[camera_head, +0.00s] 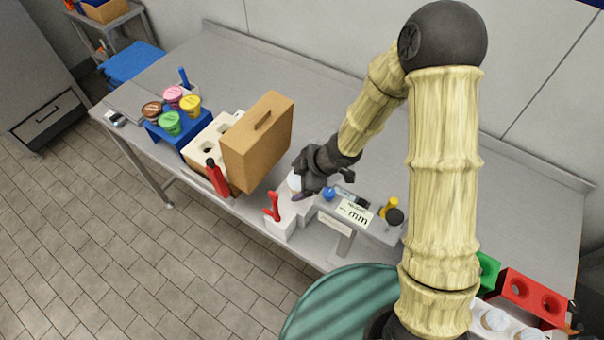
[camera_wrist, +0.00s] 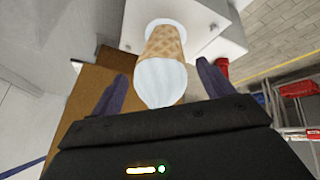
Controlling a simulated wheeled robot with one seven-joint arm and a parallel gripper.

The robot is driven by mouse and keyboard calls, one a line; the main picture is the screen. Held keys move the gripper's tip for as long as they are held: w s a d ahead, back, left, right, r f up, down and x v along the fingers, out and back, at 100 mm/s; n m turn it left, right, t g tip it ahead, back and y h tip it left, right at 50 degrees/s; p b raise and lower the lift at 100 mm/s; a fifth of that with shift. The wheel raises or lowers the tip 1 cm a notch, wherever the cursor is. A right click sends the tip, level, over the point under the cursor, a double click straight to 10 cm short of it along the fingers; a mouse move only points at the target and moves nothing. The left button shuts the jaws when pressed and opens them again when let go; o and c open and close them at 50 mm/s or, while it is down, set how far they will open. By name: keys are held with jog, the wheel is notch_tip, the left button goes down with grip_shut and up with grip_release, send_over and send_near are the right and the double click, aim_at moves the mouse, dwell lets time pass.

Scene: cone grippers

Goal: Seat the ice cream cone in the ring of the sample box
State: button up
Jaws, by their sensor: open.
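The ice cream cone (camera_wrist: 165,60) has a tan waffle body and a white scoop. In the wrist view its scoop is toward me and its narrow end meets a white round piece on a pale block (camera_wrist: 215,40). My gripper (camera_wrist: 162,72) is open, with one finger on each side of the cone and gaps visible. In the head view my gripper (camera_head: 312,175) is low over the bench, and a bit of the white scoop (camera_head: 293,182) shows beside it. A white holder with holes (camera_head: 207,133) stands behind a tan case (camera_head: 258,142); I cannot tell which is the sample box.
A red-handled clamp (camera_head: 273,208) and a red bottle (camera_head: 217,177) stand near the front edge. A gauge with an "mm" label (camera_head: 354,212) is right of my gripper. Coloured cups (camera_head: 172,122) stand at the left.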

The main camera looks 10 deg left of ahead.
jog(key=p+v, duration=0.9)
jog(key=v, duration=0.8)
jog(key=shift+r, duration=0.2)
jog(key=shift+d, duration=0.1)
jog(key=w+d+m+t+h+b, duration=0.3)
jog(key=d+m+h+b, duration=0.2)
jog(key=d+m, duration=0.6)
jog(key=s+d+r+m+g+h+b, duration=0.1)
jog(key=s+d+m+b, duration=0.2)
jog(key=s+d+m, duration=0.2)
jog(key=s+m, duration=0.3)
jog(key=m, duration=0.1)
jog(key=shift+s+d+m+b, duration=0.25)
jog(key=shift+s+m+b, duration=0.05)
jog(key=shift+s+m, duration=0.1)
